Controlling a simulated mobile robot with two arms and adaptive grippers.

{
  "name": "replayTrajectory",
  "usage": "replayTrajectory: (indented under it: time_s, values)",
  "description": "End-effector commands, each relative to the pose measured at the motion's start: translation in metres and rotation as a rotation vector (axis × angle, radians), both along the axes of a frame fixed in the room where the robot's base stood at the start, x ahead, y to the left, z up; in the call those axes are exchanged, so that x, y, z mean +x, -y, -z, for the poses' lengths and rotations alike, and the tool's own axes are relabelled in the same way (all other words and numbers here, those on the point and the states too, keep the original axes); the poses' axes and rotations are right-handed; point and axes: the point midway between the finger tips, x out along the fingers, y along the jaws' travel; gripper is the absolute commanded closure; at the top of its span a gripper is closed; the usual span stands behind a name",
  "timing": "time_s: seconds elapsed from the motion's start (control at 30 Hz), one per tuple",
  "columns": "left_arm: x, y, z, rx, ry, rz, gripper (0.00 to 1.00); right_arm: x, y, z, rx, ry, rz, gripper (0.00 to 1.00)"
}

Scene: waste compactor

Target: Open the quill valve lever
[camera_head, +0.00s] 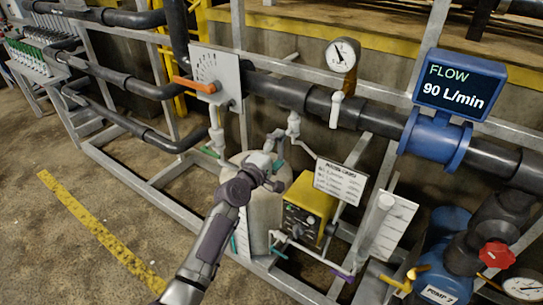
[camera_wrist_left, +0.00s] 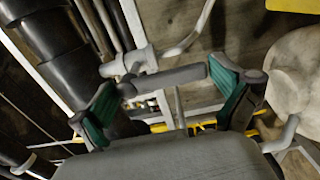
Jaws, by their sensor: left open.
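A white pipe fitting (camera_head: 293,124) hangs under the large black pipe. I take it for the quill valve, though no label shows. My left gripper (camera_head: 276,160) is just below and left of it, at the top of a pale tank. In the left wrist view my left gripper (camera_wrist_left: 172,95) is open, its green pads wide apart. My right gripper is not in view.
The pale tank (camera_head: 262,205) and a yellow pump box (camera_head: 307,208) stand close to the gripper. An orange lever (camera_head: 194,85) sits on a dial plate at left. A blue flow display (camera_head: 460,85) reads 90 L/min. The floor at left is clear.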

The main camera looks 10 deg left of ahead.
Motion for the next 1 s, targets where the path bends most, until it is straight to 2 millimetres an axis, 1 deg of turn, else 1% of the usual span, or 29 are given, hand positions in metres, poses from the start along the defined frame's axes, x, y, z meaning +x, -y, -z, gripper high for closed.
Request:
replayTrajectory:
  time_s: [0.17,0.3,0.5,0.6,0.7,1.0]
  values:
    - [-0.027,-0.011,0.002,0.001,-0.002,-0.002,0.0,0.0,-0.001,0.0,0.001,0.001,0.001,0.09]
    - [-0.056,-0.022,0.001,0.0,-0.002,-0.002,0.0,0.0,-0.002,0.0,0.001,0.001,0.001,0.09]
    - [-0.091,-0.035,0.002,-0.001,-0.004,-0.001,0.0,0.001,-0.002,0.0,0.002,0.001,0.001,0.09]
    - [-0.101,-0.039,0.002,-0.002,-0.004,-0.001,0.0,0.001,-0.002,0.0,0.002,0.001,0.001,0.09]
    - [-0.106,-0.041,0.001,-0.001,-0.003,-0.001,0.0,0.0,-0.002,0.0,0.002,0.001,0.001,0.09]
    - [-0.108,-0.041,0.001,-0.002,-0.003,0.0,0.0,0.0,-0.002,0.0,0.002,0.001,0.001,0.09]
